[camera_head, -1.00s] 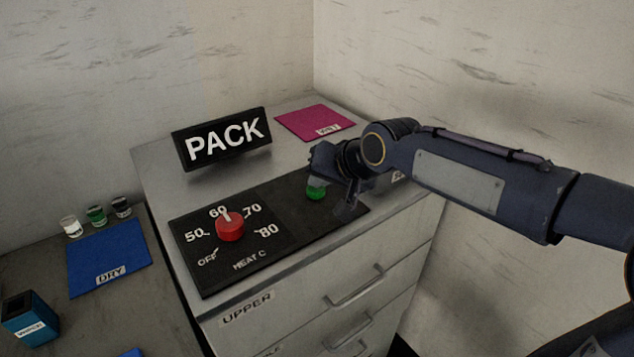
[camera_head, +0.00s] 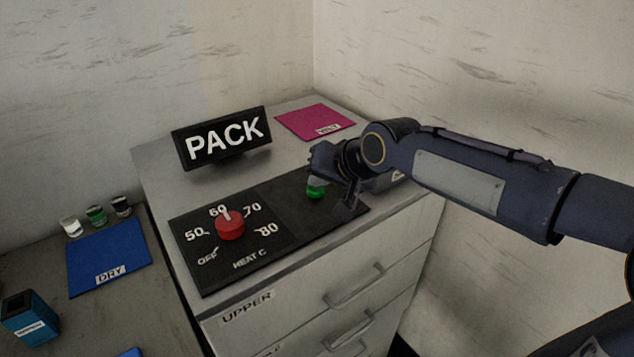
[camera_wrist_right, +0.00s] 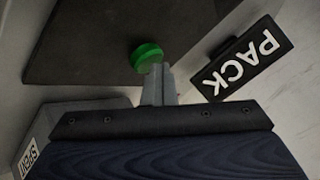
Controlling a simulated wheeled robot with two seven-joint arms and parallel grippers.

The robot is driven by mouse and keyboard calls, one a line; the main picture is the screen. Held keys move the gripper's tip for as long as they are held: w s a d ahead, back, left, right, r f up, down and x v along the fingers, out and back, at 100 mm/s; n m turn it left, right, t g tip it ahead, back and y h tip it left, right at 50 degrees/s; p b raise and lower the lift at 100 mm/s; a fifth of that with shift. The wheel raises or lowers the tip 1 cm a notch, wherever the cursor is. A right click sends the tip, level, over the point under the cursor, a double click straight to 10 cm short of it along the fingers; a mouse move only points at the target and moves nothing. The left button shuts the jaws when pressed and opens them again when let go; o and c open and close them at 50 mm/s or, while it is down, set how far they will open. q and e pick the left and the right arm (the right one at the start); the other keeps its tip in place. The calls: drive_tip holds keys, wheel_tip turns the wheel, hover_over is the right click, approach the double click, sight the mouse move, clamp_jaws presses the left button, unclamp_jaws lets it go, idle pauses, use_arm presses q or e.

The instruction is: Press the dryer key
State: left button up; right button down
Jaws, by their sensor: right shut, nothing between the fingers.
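The green key (camera_head: 315,191) stands on the right part of the black control panel (camera_head: 290,205) on top of the drawer cabinet. My right gripper (camera_head: 338,200) is over the panel at the key, partly covering it from the head. In the right wrist view the shut fingertips (camera_wrist_right: 157,80) are right at the green key (camera_wrist_right: 147,56); they overlap its lower edge, and I cannot tell whether they touch it. Nothing is between the fingers. My left gripper is not in view.
A red dial (camera_head: 230,224) on the panel's left points near 60. A black PACK sign (camera_head: 222,139) stands behind the panel. A magenta mat (camera_head: 314,120) lies at the back. A blue DRY mat (camera_head: 108,258) and several small jars (camera_head: 96,215) are on the lower left table.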

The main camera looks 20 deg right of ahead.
sight(320, 190)
drive_tip(key=shift+s+f, duration=0.15)
drive_tip(key=shift+f, duration=0.65)
drive_tip(key=shift+d+r, duration=0.1)
drive_tip(key=shift+r+p, duration=0.4)
drive_tip(key=shift+r, duration=0.15)
drive_tip(key=r+p, duration=0.4)
drive_tip(key=r, duration=0.1)
drive_tip(key=shift+w+r, duration=0.2)
drive_tip(key=shift+r, duration=0.05)
drive_tip(key=s+d+f+g, duration=0.1)
drive_tip(key=s+f, duration=0.3)
drive_tip(key=s, duration=0.5)
drive_tip(key=s+d+f+n, duration=0.1)
drive_tip(key=s+f, duration=0.3)
drive_tip(key=s, duration=0.5)
drive_tip(key=s+d+f+n+g, duration=0.1)
drive_tip(key=s+d+f, duration=0.2)
drive_tip(key=s, duration=0.6)
drive_tip(key=shift+f+g, duration=0.3)
drive_tip(key=shift+f, duration=0.25)
